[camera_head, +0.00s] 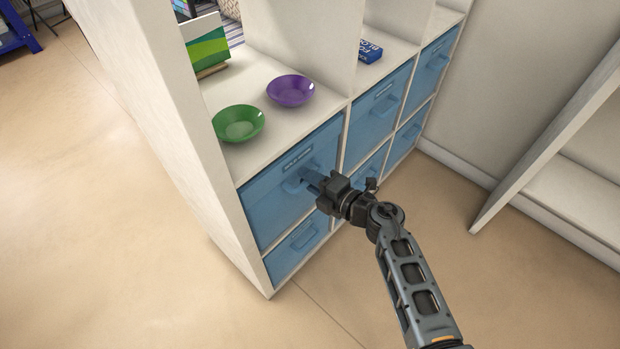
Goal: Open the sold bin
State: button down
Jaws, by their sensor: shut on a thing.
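A white shelf unit holds several blue bins with handles and small label strips. The label text is too small to read, so I cannot tell which bin is the sold one. My gripper (314,183) is at the front of the large upper-left blue bin (265,205) and is shut on its handle (296,186). The fingertips and part of the handle overlap in the picture. The bin's front looks flush with the shelf frame.
On the shelf above stand a green bowl (238,123) and a purple bowl (291,90). A blue box (369,51) lies further right. A smaller blue bin (298,250) is below. The floor in front is clear.

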jog(key=f+p+v, duration=0.2)
jog(key=p+v, duration=0.2)
jog(key=v, duration=0.6)
jog(key=f+p+v, duration=0.2)
jog(key=p+v, duration=0.2)
jog(key=v, duration=0.7)
jog(key=shift+s+d, duration=0.25)
jog(key=shift+d, duration=0.2)
jog(key=c, duration=1.2)
grip_release()
jog(key=shift+v, duration=3.9)
